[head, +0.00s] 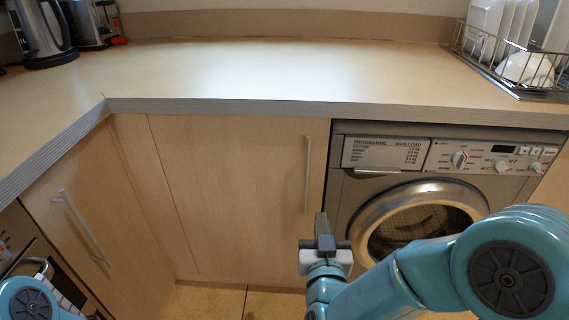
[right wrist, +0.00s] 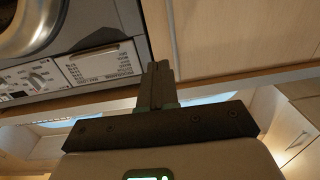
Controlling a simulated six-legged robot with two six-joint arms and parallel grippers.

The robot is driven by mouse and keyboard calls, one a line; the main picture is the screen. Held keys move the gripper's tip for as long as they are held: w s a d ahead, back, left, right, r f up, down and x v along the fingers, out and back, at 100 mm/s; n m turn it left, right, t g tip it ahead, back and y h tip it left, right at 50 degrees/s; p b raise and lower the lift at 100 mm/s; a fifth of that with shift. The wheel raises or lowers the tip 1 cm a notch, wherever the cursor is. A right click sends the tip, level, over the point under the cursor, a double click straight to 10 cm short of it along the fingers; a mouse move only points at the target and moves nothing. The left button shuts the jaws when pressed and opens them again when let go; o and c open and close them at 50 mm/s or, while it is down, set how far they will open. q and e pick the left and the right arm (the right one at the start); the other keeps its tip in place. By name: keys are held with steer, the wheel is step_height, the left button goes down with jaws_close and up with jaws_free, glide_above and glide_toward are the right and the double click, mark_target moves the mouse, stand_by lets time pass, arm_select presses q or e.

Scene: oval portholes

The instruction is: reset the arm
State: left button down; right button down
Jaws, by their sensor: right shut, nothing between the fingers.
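My right arm comes in from the lower right in the head view. Its gripper (head: 322,226) points up and away in front of the cupboard door, just left of the washing machine. The gripper is shut and empty. In the right wrist view its dark fingers (right wrist: 158,85) are pressed together with nothing between them. A teal joint of my left arm shows at the lower left corner of the head view, but the left gripper is out of view.
A wooden worktop (head: 270,75) spans the back, its middle clear. A washing machine (head: 350,215) stands at right below it. Cupboard doors with bar handles (head: 307,175) fill the middle. A kettle (head: 42,30) and toaster (head: 88,22) stand back left; a dish rack (head: 487,55) stands back right.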

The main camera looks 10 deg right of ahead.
steer(key=s+d+f+g+y, duration=0.1)
steer(key=d+f+g, duration=0.1)
steer(key=f, duration=0.6)
steer(key=s+d+f+g, duration=0.1)
steer(key=f+g, duration=0.2)
steer(key=f, duration=0.5)
steer(key=s+d+f+g+y, duration=0.1)
steer(key=s+d+f+g, duration=0.1)
steer(key=f, duration=0.5)
steer(key=s+a+f+n+g+y, duration=0.1)
steer(key=s+a+f+g+y, duration=0.2)
steer(key=s+a+f+g, duration=0.3)
steer(key=s+a+f+g+y, duration=0.35)
steer(key=s+f, duration=0.25)
steer(key=s, duration=0.3)
step_height(320, 180, up, 29)
steer(key=s+p, duration=0.1)
steer(key=p, duration=2.7)
steer(key=shift+s+a+p, duration=0.4)
steer(key=shift+f+g, duration=0.1)
steer(key=shift+g, duration=0.15)
